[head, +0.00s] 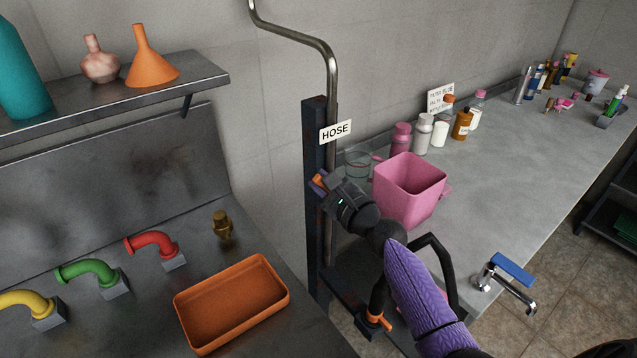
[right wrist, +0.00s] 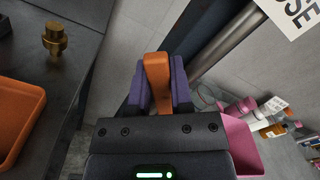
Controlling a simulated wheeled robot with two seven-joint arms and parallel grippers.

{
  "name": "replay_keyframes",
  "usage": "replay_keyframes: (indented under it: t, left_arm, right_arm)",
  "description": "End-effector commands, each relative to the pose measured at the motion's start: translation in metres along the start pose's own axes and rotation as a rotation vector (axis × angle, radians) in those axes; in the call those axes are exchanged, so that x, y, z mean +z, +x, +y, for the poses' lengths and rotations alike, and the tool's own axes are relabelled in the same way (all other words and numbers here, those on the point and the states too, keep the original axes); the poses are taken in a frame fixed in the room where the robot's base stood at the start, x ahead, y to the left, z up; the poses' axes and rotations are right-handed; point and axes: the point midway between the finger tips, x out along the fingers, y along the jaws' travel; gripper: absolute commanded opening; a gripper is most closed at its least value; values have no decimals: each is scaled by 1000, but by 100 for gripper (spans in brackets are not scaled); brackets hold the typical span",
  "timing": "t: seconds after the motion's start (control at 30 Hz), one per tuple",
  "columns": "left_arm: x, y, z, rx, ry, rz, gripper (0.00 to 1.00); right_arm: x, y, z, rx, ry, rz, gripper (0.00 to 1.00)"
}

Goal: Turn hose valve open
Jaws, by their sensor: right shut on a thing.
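The hose valve's orange lever (head: 319,181) is by the dark post, below the white HOSE sign (head: 335,131). My right gripper (head: 322,186) reaches it from the right and is shut on it. In the right wrist view the orange lever (right wrist: 157,72) stands between the two purple finger pads of my right gripper (right wrist: 158,88). The valve body is hidden behind the gripper, so the lever's angle to the pipe is hard to tell. My left gripper is not in view.
A metal pipe (head: 331,75) runs up the wall beside the dark post (head: 316,230). A pink bucket (head: 408,190) stands close to my right wrist on the grey counter (head: 500,150). An orange tray (head: 232,302) and a brass fitting (head: 222,226) are at left.

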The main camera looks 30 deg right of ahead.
Motion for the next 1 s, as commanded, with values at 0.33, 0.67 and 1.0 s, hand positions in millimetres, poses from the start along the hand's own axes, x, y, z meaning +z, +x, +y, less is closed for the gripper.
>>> replay_keyframes:
  t: [0.33,0.67,1.0]
  left_arm:
    - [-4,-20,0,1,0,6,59]
    - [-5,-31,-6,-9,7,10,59]
    - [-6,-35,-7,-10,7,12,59]
  right_arm:
    - [-2,0,-19,-1,317,2,0]
    - [-8,0,-30,0,543,3,0]
    - [-13,0,-35,1,650,3,0]
